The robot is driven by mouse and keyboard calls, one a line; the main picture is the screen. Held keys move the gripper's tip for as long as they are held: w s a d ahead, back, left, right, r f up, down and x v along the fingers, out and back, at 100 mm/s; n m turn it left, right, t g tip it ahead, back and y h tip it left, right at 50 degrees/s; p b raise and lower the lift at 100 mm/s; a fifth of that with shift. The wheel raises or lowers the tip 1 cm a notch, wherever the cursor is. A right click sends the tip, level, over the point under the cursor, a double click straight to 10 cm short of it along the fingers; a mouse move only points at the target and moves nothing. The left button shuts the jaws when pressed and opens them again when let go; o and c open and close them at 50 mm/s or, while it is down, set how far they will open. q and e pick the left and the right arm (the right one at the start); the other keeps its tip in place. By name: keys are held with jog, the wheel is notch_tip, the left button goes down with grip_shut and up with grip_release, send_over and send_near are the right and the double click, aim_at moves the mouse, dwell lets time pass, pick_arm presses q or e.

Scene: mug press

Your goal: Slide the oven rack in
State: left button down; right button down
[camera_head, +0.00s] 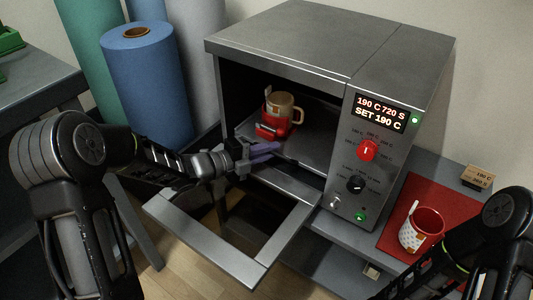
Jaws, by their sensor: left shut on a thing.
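The grey oven (300,40) stands with its door (205,252) folded down and open. The oven rack (318,150) is a flat metal shelf inside, its front edge near the opening. A tan mug (285,107) in a red press (270,129) stands on the rack. My left gripper (264,150), with purple fingers, is at the rack's front left edge, shut on it; the exact contact is partly hidden by the fingers. My right arm shows at the lower right, but its gripper is out of view.
A red and white mug (426,228) stands on a red mat (394,236) right of the oven. A small box (478,177) sits behind it. Blue and green rolls (150,80) stand left of the oven. The open door lies below my left gripper.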

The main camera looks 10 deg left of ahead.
pick_arm(q)
jog(key=shift+w+d+f, duration=0.1)
jog(key=shift+w+d, duration=0.1)
jog(key=shift+w, duration=0.35)
jog(key=shift+w+d+f, duration=0.1)
jog(key=shift+w+d, duration=0.1)
jog(key=shift+w, duration=0.3)
jog(key=shift+w+r, duration=0.25)
jog(key=shift+w, duration=0.05)
jog(key=c, duration=1.5)
grip_release()
jog(key=shift+d, duration=0.15)
jog(key=p+v, duration=0.1)
jog(key=v, duration=0.5)
jog(key=shift+s+a+r+p, duration=0.1)
jog(key=shift+s+a+p, duration=0.1)
jog(key=shift+p, duration=0.1)
jog(key=shift+s+a, duration=0.35)
jog(key=shift+a, duration=0.05)
